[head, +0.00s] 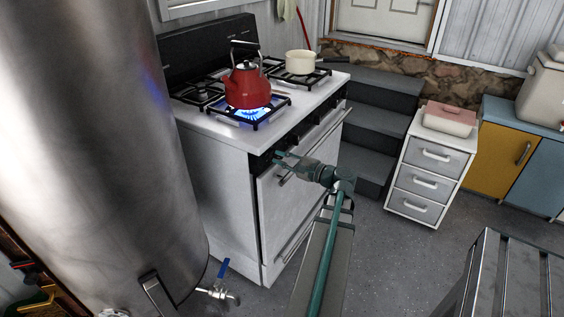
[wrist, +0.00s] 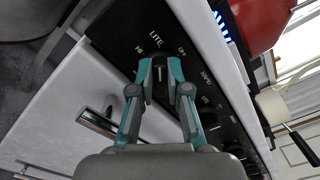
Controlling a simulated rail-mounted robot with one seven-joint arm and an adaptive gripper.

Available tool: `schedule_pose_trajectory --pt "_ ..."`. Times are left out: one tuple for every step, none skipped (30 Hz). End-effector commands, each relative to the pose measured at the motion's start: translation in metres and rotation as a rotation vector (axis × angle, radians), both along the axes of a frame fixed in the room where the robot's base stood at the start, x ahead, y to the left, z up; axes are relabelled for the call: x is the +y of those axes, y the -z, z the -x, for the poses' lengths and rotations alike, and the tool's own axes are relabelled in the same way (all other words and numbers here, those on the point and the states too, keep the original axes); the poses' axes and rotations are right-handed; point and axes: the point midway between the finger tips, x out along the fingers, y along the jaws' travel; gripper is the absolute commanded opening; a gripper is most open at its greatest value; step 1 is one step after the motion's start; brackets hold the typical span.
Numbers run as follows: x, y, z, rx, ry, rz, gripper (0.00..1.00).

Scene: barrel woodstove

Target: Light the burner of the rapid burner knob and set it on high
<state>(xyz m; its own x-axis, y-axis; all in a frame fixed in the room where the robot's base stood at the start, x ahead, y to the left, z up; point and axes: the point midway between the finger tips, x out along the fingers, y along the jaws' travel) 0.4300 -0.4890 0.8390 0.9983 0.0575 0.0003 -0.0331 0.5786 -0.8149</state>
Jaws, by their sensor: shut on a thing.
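In the wrist view, my gripper (wrist: 159,68) is shut on a dark knob (wrist: 159,80) on the stove's black control panel (wrist: 115,38). The fingers sit on either side of the knob. Labels HI, LITE and OFF curve around it, and its pale line appears to point toward LITE. In the head view, my gripper (head: 279,160) is at the stove's front panel. A blue flame (head: 247,114) burns on the front left burner under a red kettle (head: 246,88). The flame also shows in the wrist view (wrist: 222,28).
The white stove (head: 215,165) has an oven door with a handle (head: 320,135) below the panel. A large metal cylinder (head: 100,150) stands close on the left. A drawer unit (head: 430,165) is at right.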

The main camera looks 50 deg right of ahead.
Motion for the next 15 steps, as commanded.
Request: schedule_pose_trajectory --pt "0.0002 0.0005 0.0001 0.001 -0.001 0.005 0.00" --pt "0.0002 0.0003 0.0001 0.000 -0.001 0.006 0.00" --pt "0.0002 0.0002 0.0001 0.000 -0.001 0.008 0.00" --pt "0.0002 0.0001 0.0001 0.000 -0.001 0.009 0.00" --pt "0.0001 0.0000 0.0001 0.000 -0.001 0.009 0.00" --pt "0.0002 0.0000 0.0001 0.000 -0.001 0.009 0.00" --pt "0.0002 0.0000 0.0001 0.000 -0.001 0.009 0.00" --pt "0.0002 0.0000 0.0001 0.000 -0.001 0.009 0.00" --pt "0.0002 0.0000 0.0001 0.000 -0.001 0.008 0.00" --pt "0.0002 0.0000 0.0001 0.000 -0.001 0.008 0.00" --pt "0.0002 0.0000 0.0001 0.000 -0.001 0.008 0.00" --pt "0.0002 0.0000 0.0001 0.000 -0.001 0.008 0.00" --pt "0.0002 0.0000 0.0001 0.000 -0.001 0.008 0.17" --pt "0.0002 0.0000 0.0001 0.000 -0.001 0.008 0.22" --pt "0.0002 0.0000 0.0001 0.000 -0.001 0.008 0.29"
